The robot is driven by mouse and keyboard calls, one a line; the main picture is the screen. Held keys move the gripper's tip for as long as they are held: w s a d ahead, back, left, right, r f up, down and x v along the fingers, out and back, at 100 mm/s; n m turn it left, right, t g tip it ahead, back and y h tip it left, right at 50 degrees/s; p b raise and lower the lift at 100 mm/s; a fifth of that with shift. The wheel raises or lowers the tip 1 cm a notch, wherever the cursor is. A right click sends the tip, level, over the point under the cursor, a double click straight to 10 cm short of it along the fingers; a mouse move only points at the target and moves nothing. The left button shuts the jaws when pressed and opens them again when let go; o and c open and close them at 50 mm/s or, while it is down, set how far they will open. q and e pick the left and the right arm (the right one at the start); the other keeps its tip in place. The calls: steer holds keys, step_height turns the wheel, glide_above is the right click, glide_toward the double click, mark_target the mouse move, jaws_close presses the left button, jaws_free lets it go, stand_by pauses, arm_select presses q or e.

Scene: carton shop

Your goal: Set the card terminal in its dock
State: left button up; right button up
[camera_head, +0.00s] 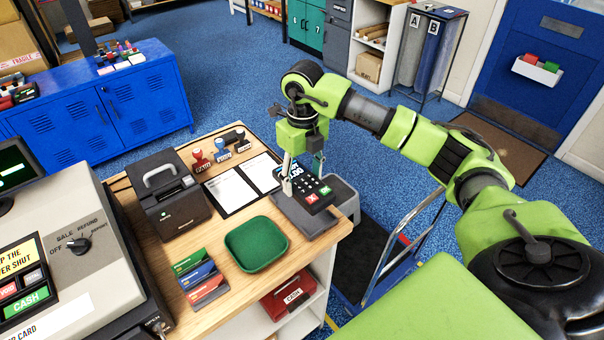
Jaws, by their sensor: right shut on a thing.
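The card terminal (318,196) is dark, with white keys and red and green buttons. My right gripper (289,184) points down and is shut on the terminal at its left side. The dock (306,224) is a dark grey base at the right edge of the wooden counter. The terminal is over the dock's upper part and looks tilted; I cannot tell whether they touch. The gripper and terminal hide part of the dock. My left gripper is out of view.
A green tray (256,243), a card rack (201,279), a black printer (169,192), a clipboard (232,190) and several stamps (222,153) crowd the counter (180,311). A cash register (75,215) stands left. A trolley (395,247) is beyond the counter's right edge.

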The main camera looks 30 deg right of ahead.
step_height(320, 180, down, 3)
steer(key=shift+w+f+b, duration=0.1)
steer(key=shift+w+b, duration=0.05)
steer(key=shift+b, duration=0.65)
steer(key=shift+f, duration=0.3)
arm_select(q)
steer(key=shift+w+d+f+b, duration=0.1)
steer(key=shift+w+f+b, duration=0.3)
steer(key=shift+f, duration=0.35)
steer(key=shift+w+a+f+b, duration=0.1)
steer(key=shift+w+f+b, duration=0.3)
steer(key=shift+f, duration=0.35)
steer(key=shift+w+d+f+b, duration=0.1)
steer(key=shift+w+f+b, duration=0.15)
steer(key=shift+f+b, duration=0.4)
arm_select(e)
steer(key=shift+f, duration=1.55)
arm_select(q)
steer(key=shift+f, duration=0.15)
arm_select(e)
steer(key=shift+w, duration=0.1)
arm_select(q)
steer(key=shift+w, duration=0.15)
arm_select(e)
steer(key=o, duration=1)
step_height(320, 180, up, 12)
steer(key=shift+r, duration=0.1)
